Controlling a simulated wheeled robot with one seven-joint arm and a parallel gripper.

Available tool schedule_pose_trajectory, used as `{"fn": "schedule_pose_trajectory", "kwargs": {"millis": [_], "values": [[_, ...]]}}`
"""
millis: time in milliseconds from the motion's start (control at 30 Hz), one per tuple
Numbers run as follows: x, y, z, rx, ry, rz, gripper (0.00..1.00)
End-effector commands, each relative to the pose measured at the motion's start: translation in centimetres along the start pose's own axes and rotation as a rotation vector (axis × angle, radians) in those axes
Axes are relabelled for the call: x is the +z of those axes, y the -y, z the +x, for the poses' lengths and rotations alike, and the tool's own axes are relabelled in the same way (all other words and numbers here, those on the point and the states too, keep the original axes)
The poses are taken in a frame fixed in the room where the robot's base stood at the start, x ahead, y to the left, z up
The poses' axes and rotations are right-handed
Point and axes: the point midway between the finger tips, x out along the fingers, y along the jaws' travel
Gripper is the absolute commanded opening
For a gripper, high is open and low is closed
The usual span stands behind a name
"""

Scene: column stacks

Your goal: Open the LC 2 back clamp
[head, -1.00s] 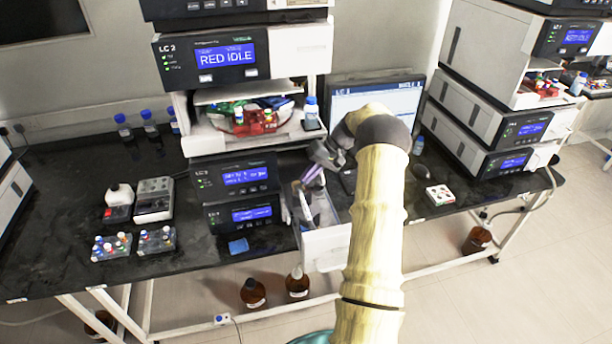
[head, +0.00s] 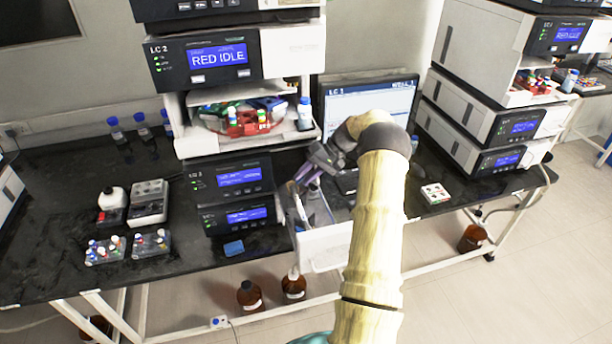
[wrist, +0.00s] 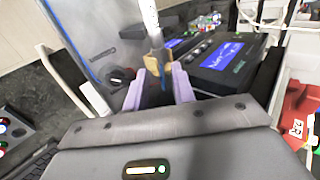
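The LC 2 stack (head: 209,62) stands left of centre in the head view, and its lower right compartment (head: 325,246) is pulled out like a drawer. In the wrist view a pale column (wrist: 149,16) runs up from a gold-brown clamp-like part (wrist: 155,66). I cannot tell whether this is the back or another clamp. My gripper (head: 300,175) is over the drawer's back part. Its purple fingers (wrist: 164,72) are apart, with the gold part at their tips; contact is unclear. My arm hides part of the drawer's right side.
A monitor (head: 368,96) labelled LC 1 stands behind my arm. Vial racks (head: 150,244) are on the bench at left. Brown bottles (head: 250,296) stand on the floor below. A second stack (head: 480,110) is at right.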

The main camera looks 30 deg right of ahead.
Motion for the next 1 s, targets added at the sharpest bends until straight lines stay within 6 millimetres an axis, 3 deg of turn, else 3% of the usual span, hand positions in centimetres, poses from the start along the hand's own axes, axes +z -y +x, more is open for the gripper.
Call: {"fn": "schedule_pose_trajectory", "kwargs": {"millis": [267,700,1000], "values": [[-0.1,-0.1,-0.7,0.0,-0.002,-0.001,0.26],[-0.1,-0.2,-8.0,0.001,-0.004,-0.002,0.26],[0.0,-0.1,-11.9,0.001,-0.002,0.0,0.26]]}}
